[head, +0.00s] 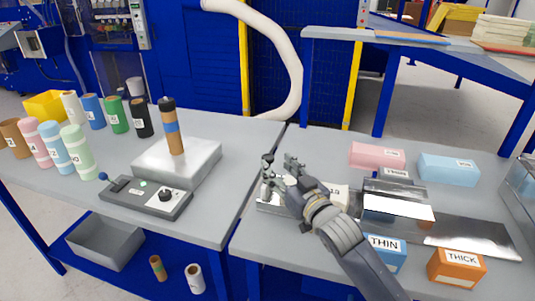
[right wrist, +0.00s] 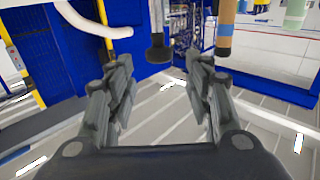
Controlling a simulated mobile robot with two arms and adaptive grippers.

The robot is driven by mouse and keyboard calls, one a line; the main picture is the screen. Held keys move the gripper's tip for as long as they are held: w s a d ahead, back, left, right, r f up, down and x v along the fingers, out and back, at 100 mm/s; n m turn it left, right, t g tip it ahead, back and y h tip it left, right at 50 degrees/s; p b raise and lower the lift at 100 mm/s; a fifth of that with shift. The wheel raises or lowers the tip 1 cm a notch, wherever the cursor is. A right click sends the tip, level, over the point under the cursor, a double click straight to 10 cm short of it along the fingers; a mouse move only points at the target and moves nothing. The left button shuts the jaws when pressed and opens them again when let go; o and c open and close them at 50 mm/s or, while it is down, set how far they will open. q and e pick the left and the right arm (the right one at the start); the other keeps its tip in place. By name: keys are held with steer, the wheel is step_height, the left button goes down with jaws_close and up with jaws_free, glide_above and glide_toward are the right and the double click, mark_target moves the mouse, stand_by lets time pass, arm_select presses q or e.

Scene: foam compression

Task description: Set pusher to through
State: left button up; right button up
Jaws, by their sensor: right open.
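No part in view is labelled as the pusher, and I cannot tell for sure which one it is. My right gripper (head: 281,172) is open above the near left part of the right table. It also shows in the right wrist view (right wrist: 159,85), its two fingers apart with nothing clasped between them. Beyond the fingers there, a dark post with a wide end (right wrist: 158,48) hangs into view. A brown cylinder with a blue band and black top (head: 174,128) stands upright on a silver block (head: 196,160), left of the gripper. My left gripper is out of view.
A grey control box (head: 143,198) with a black knob lies before the block. Several labelled foam rolls stand at the left. Pink (head: 377,155), light blue (head: 448,170), THIN (head: 385,252) and THICK (head: 457,267) blocks surround a metal fixture (head: 397,207) right of my arm. A gap separates the tables.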

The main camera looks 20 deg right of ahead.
mark_target(271, 160)
steer(key=w, duration=0.3)
steer(key=w+a, duration=0.1)
steer(key=w, duration=0.1)
steer(key=shift+f+p, duration=0.1)
steer(key=shift+p, duration=0.2)
steer(key=shift+w+a, duration=0.1)
steer(key=shift+w, duration=0.6)
steer(key=shift+c, duration=1.3)
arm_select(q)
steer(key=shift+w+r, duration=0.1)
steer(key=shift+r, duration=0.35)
arm_select(e)
jaws_close()
